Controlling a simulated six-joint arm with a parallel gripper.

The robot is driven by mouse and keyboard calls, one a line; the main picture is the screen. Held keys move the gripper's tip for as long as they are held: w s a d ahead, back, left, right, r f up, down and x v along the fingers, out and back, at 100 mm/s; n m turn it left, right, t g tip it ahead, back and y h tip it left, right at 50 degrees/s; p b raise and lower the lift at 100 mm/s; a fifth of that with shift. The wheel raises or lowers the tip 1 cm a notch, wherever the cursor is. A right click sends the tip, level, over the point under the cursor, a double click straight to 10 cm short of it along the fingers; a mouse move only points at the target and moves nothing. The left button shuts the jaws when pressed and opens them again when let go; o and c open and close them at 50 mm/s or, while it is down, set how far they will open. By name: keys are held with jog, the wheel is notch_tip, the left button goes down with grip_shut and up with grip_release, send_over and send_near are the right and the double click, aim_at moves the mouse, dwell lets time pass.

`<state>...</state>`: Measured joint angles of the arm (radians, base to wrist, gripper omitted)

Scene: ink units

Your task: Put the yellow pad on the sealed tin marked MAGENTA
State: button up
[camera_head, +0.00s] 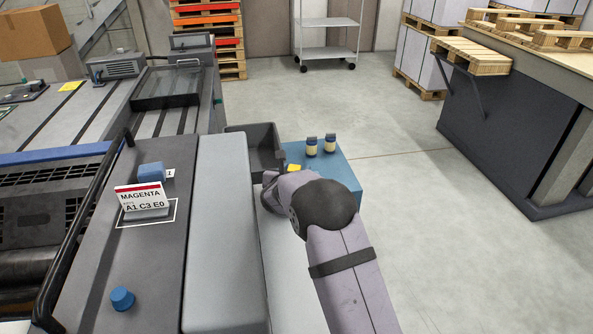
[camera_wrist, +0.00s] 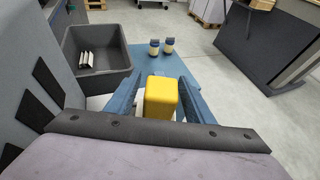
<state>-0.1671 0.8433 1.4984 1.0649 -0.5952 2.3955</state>
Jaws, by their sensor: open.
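The yellow pad (camera_wrist: 160,98) stands between the two blue fingers of my gripper (camera_wrist: 159,86) in the wrist view. The fingers are open, one on each side of it; contact is not clear. In the head view a small part of the pad (camera_head: 294,168) shows on the blue table, beside my arm, which hides the gripper. A card reading MAGENTA, A1 C3 E0 (camera_head: 139,197) stands on the grey machine top, by a grey block inside a white outline. Two small lidded containers (camera_head: 311,147) (camera_head: 330,143) stand on the blue table; their labels are too small to read.
A dark open bin (camera_head: 239,130) stands left of the blue table (camera_head: 345,171); it holds some pale pieces in the wrist view. A blue block (camera_head: 151,172) by a "1" label and a blue knob (camera_head: 122,299) sit on the machine top. A raised grey cover (camera_head: 222,220) lies between machine top and table.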

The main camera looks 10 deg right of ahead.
jog(key=b+v, duration=0.1)
jog(key=v, duration=0.3)
notch_tip(320, 180, up, 7)
dwell(0.4)
